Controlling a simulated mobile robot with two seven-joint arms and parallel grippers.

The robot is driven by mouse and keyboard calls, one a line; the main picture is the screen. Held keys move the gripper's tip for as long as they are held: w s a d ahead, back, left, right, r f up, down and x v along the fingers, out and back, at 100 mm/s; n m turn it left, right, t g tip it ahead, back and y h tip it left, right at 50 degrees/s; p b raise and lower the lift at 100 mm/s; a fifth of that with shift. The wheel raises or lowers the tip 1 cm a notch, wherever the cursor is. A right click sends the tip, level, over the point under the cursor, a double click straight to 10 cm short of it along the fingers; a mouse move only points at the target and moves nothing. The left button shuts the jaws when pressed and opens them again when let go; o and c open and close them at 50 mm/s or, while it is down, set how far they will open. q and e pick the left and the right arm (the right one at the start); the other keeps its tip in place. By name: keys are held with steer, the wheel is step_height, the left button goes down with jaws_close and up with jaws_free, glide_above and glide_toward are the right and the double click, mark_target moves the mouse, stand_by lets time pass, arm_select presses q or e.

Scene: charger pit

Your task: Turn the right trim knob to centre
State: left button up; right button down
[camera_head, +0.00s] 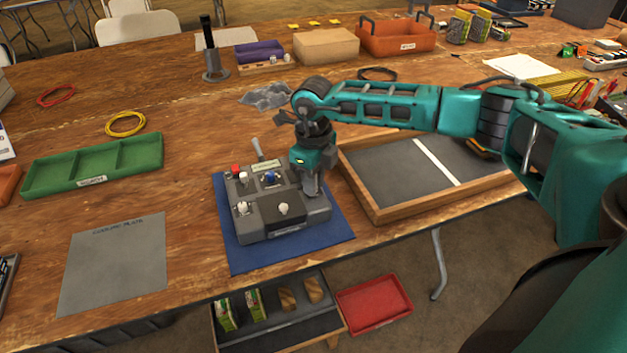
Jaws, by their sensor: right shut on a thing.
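A dark grey control box (252,226) sits on a blue mat (332,238) near the table's front edge. Its top carries a red button (236,169), a blue knob (269,178), a pale knob at the left (241,208), a white knob at the front middle (284,209) and a lever (258,148). My right gripper (311,190) points down over the box's right side, its fingers shut at a spot where the right trim knob is mostly hidden by them. The knob's angle cannot be made out. My left gripper is not in view.
A wood-framed tray (372,212) stands close to the right of the box, under my right arm. A green tray (93,166) and a grey sheet (113,263) lie to the left. A red tray (374,303) sits below the table edge. Bare table separates the box from the green tray.

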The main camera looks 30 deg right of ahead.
steer(key=shift+n, duration=0.7)
steer(key=c, duration=1.3)
jaws_free()
steer(key=shift+c, duration=0.2)
step_height(320, 180, up, 13)
steer(key=shift+p, duration=0.3)
